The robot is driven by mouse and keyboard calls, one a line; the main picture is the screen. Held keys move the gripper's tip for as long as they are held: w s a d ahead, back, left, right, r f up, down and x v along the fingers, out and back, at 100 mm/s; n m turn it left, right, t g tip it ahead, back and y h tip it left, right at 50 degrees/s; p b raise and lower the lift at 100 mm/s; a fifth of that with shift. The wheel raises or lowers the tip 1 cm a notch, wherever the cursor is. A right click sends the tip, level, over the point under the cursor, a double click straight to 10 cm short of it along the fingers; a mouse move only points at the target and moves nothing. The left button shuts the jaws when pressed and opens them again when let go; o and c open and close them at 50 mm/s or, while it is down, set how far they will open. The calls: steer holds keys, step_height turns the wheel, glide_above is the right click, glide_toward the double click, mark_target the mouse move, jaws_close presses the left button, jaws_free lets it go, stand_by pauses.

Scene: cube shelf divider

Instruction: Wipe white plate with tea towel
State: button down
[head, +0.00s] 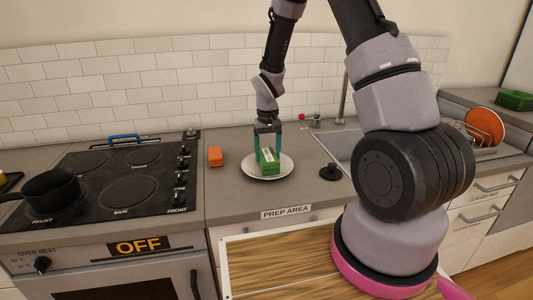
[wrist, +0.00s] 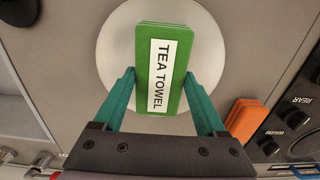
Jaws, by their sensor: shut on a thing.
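The white plate (head: 250,167) lies flat on the grey counter. The tea towel is a green block (head: 269,166) labelled "TEA TOWEL". It is on or just above the plate; I cannot tell whether it touches. My gripper (head: 267,149) reaches down from above with teal fingers on either side of the towel, shut on it. In the wrist view the towel (wrist: 178,85) lies between the fingertips of my gripper (wrist: 160,78), over the plate (wrist: 115,50), and hides part of the plate.
An orange block (head: 215,156) lies on the counter left of the plate, beside the stove (head: 115,178) with a black pan (head: 50,190). A black round object (head: 331,172) stands right of the plate. The sink (head: 345,146) is farther right.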

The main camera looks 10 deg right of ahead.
steer(key=shift+d, duration=0.25)
steer(key=shift+r, duration=4.05)
